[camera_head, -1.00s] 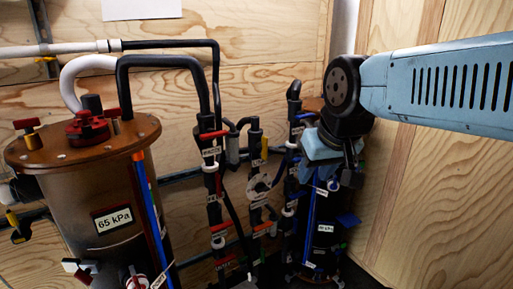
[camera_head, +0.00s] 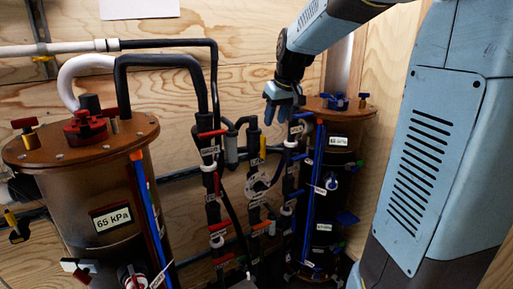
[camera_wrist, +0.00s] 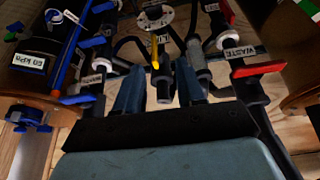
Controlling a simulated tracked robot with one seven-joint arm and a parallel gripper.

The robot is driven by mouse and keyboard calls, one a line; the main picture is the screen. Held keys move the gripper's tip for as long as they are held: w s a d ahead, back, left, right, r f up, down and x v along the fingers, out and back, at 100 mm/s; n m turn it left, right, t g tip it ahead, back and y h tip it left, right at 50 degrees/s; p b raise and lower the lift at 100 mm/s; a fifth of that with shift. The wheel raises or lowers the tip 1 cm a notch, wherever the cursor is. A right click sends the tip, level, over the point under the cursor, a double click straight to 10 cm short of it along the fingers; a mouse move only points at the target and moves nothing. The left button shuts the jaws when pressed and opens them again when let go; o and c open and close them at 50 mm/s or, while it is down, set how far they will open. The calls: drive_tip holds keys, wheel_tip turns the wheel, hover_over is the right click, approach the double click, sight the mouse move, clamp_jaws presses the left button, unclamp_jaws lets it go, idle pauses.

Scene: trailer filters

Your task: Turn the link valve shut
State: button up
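The link valve shows a narrow yellow handle (camera_head: 263,147) on the middle pipe, in line with the pipe in the body view. In the wrist view the yellow handle (camera_wrist: 155,52) stands beside a partly hidden label that seems to read LINK. My gripper (camera_head: 270,117) is above the middle pipe, near its top end. In the wrist view my gripper (camera_wrist: 158,90) is open, its two fingers apart. The black top of the middle pipe (camera_wrist: 164,86) appears between them, and the handle lies beyond. I see no contact with the handle.
A red-handled WASTE valve (camera_wrist: 258,69) is close to the right in the wrist view. Blue handles (camera_wrist: 75,99) are close to the left. A brown-lidded tank (camera_head: 325,105) stands right, and a 65 kPa tank (camera_head: 95,180) stands left. A plywood wall (camera_head: 240,55) is behind.

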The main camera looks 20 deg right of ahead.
drive_tip(key=w+f, duration=0.2)
drive_tip(key=w, duration=0.3)
approach(261, 151)
drive_tip(key=shift+n, duration=0.3)
drive_tip(key=x, duration=0.8)
drive_tip(key=shift+w+d, duration=0.2)
drive_tip(key=shift+w, duration=0.25)
drive_tip(key=shift+c, duration=0.4)
